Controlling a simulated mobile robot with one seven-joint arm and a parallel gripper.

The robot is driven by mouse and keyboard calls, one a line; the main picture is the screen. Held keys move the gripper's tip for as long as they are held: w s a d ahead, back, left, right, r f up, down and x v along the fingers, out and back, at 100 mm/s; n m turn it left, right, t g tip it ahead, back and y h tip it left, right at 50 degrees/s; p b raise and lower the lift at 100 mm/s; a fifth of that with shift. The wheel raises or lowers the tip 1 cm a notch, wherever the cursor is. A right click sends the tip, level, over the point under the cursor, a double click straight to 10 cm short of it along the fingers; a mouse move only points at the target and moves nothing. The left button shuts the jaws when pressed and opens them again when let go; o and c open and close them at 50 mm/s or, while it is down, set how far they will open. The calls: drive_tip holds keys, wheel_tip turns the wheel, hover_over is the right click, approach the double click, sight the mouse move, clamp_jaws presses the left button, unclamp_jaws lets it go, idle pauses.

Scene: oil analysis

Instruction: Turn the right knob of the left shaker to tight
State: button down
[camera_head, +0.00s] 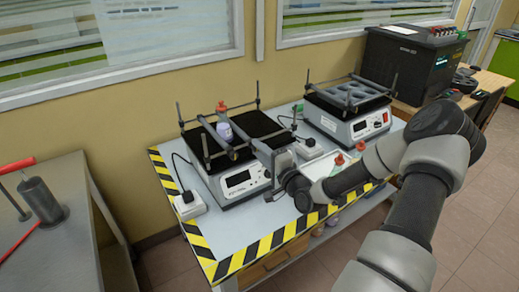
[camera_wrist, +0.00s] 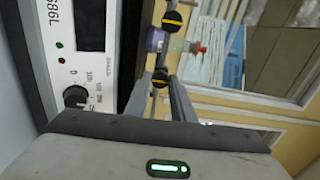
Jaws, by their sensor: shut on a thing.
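The left shaker (camera_head: 236,186) stands on the table, with a dark platform, corner posts and a grey bar across it. A purple bottle (camera_head: 224,131) with a red cap stands on it; the bottle also shows in the wrist view (camera_wrist: 156,42). In the wrist view, one black knob (camera_wrist: 172,20) lies beyond the bottle and the right knob (camera_wrist: 160,77) sits nearer. My gripper (camera_wrist: 160,84) is shut on this nearer knob, one finger on each side. In the head view my gripper (camera_head: 269,153) reaches over the shaker's right side, and its fingertips hide the knob.
The right shaker (camera_head: 348,119) stands to the right. Bottles with red caps stand in a pale tray (camera_head: 318,166) beside my arm. The shaker's front dial (camera_wrist: 76,97) lies left of my fingers. A white power socket (camera_head: 190,205) stands at the table's left edge.

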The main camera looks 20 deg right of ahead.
drive_tip(key=shift+m, duration=0.3)
drive_tip(key=c, duration=1.5)
unclamp_jaws()
drive_tip(key=shift+c, duration=0.2)
drive_tip(key=shift+s, duration=0.1)
drive_tip(key=s+d, duration=0.3)
drive_tip(key=s, duration=1.4)
drive_tip(key=shift+d+p, duration=0.15)
drive_tip(key=shift+p, duration=0.25)
drive_tip(key=shift+f, duration=0.1)
